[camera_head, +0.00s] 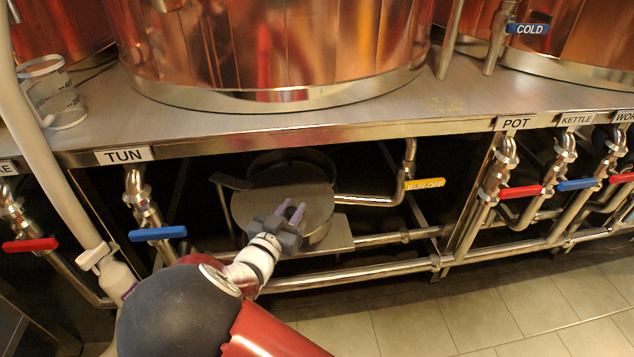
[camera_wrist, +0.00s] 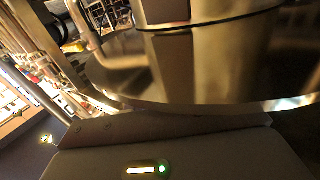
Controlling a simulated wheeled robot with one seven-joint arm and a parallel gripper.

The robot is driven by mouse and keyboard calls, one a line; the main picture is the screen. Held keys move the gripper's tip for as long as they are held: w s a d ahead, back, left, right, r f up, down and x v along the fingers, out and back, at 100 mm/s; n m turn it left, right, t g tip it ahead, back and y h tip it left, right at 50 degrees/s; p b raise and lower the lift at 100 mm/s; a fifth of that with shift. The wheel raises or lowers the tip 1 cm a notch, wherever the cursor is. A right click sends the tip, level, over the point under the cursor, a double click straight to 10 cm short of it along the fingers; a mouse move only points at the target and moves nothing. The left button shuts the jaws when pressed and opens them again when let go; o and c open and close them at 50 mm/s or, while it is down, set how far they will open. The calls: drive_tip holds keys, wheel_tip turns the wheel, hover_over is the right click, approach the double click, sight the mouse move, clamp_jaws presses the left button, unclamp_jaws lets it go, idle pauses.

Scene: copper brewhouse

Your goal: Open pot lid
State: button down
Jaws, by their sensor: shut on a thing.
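The steel pot (camera_head: 318,233) stands on a low shelf under the counter, below the TUN vessel. Its round flat lid (camera_head: 252,208) shows as a grey disc at the front of the pot, and a dark curved rim shows behind it. I cannot tell how far the lid is off the rim. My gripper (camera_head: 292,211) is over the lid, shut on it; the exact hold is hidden. In the wrist view a shiny disc edge (camera_wrist: 200,98) runs across, close to my gripper, with a steel cylinder (camera_wrist: 215,55) beyond it.
The counter edge (camera_head: 330,130) overhangs the pot. A pipe with the yellow RUN-OFF handle (camera_head: 425,184) runs at its right. A blue valve handle (camera_head: 158,233) is at the left. A horizontal pipe (camera_head: 350,270) crosses low in front. Tiled floor (camera_head: 430,310) is clear at the lower right.

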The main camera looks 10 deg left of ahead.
drive_tip(key=s+a+m+g+h+p, duration=0.2)
drive_tip(key=s+a+m+g+h, duration=0.1)
drive_tip(key=s+a+h, duration=0.3)
drive_tip(key=shift+s+a+m+h, duration=0.35)
drive_tip(key=shift+s+m, duration=0.55)
drive_tip(key=shift+s, duration=0.4)
drive_tip(key=shift+r, duration=0.1)
drive_tip(key=c, duration=1.2)
unclamp_jaws()
drive_tip(key=v, duration=0.7)
drive_tip(key=shift+s+a+b, duration=0.25)
drive_tip(key=shift+s+b, duration=0.05)
drive_tip(key=shift+s, duration=0.05)
